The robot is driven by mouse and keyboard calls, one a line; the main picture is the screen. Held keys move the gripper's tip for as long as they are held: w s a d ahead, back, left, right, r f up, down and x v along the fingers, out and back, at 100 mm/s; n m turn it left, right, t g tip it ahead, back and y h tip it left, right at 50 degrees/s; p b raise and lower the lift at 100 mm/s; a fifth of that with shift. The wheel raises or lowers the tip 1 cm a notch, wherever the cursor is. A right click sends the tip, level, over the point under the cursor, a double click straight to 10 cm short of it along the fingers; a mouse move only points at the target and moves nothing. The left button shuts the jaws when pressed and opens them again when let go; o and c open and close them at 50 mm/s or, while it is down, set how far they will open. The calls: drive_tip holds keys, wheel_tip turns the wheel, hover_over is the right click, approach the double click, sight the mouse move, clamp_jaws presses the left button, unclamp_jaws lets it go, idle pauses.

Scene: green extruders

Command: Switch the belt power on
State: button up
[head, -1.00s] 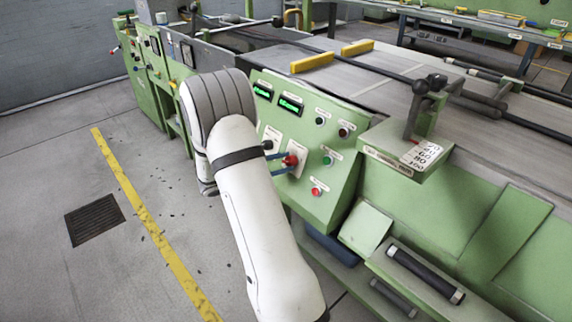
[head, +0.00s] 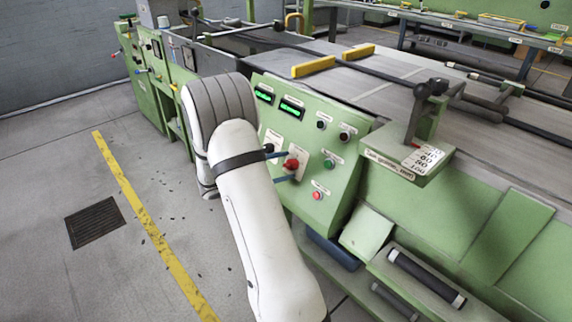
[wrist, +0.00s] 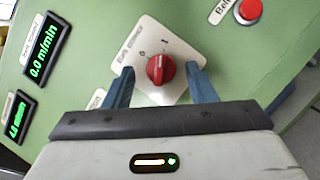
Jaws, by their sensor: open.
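The belt power switch is a red rotary knob (wrist: 160,70) on a white square plate (wrist: 182,52) with 0 and I marks. Its small pale pointer mark faces up in the wrist view; I cannot tell for sure which position it is set to. My gripper (wrist: 160,76) is open, with one blue finger on each side of the knob and gaps visible between fingers and knob. In the head view the red knob (head: 291,164) sits on the green sloped panel, with my blue fingers (head: 283,167) above and below it. My white arm hides part of the panel's left side.
Two green-lit displays (head: 277,102) are on the panel; one reads 0.0 m/min in the wrist view (wrist: 46,50). Black, green and red buttons (head: 329,163) lie right of the knob.

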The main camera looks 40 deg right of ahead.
drive_tip(key=p+v, duration=0.1)
drive_tip(key=v, duration=0.6)
drive_tip(key=shift+a, duration=0.4)
drive_tip(key=shift+w, duration=0.1)
drive_tip(key=s+a+r+m+t+y+p, duration=0.3)
drive_tip(key=s+a+r+y+p, duration=0.5)
drive_tip(key=r, duration=0.7)
drive_tip(key=s+a+r+m+t+y+p, duration=0.2)
drive_tip(key=s+a+r+y+p, duration=0.6)
drive_tip(key=s+a+r+p, duration=0.4)
wheel_tip(320, 180, up, 3)
drive_tip(key=shift+s+a+f+m+t+y+p, duration=0.15)
drive_tip(key=shift+s+m+t+y+p, duration=0.25)
drive_tip(key=shift+s+m+p, duration=0.5)
